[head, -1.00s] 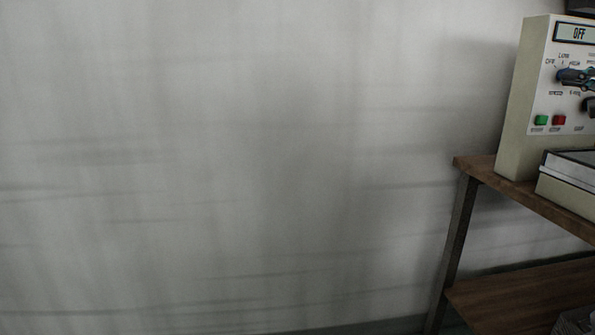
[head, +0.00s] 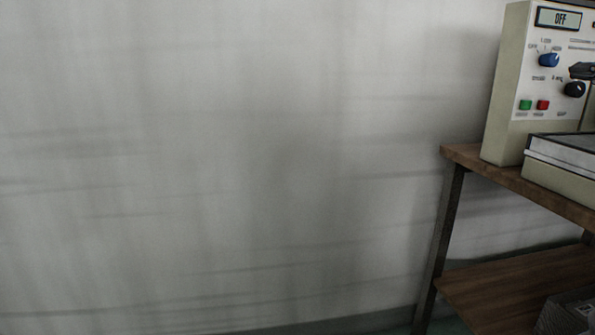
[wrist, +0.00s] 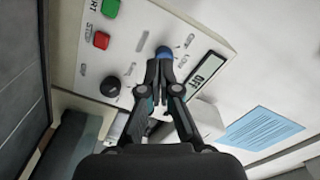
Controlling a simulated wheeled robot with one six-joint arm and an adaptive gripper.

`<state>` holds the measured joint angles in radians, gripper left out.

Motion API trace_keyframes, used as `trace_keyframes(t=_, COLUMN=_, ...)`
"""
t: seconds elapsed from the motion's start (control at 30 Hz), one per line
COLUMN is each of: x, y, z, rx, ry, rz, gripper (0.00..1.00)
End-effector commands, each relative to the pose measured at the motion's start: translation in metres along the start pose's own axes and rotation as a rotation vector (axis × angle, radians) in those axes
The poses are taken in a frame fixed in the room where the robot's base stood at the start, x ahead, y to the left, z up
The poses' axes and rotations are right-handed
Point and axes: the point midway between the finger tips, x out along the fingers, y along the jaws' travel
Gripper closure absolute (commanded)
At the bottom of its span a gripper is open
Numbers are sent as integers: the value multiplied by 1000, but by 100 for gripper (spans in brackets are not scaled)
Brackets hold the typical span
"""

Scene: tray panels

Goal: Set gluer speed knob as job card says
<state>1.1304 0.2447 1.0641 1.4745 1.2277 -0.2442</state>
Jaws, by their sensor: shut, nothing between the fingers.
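The cream control panel (head: 512,75) stands upright at the right edge of the head view. Its display (head: 559,18) reads OFF. The blue knob (head: 549,60) sits below the display, and a black knob (head: 574,90) is lower right. Knob labels are too small to read surely. My gripper (head: 575,70) shows only as dark fingertips right of the blue knob, apart from it. In the wrist view my gripper (wrist: 163,62) is shut and empty, its tips pointing at the blue knob (wrist: 163,51). A pale blue sheet (wrist: 262,129) has unreadable printed lines; whether it is the job card I cannot tell.
A green button (head: 526,105) and a red button (head: 543,105) sit low on the panel. A pale box with a dark top (head: 560,165) stands before it on the wooden bench (head: 470,155). A lower shelf (head: 500,285) holds a grey crate (head: 568,318). The wall at left is bare.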

Motion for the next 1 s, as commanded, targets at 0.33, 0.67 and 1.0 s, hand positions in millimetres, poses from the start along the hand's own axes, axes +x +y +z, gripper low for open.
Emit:
trace_keyframes(t=0.33, x=27, y=-1, z=-1, rx=0, ry=-2, rz=-2, gripper=100)
trace_keyframes(t=0.67, x=61, y=0, z=-1, rx=-1, ry=-1, rz=-1, gripper=100)
trace_keyframes(t=1.0, x=69, y=2, z=0, rx=-1, ry=-1, rz=0, gripper=100)
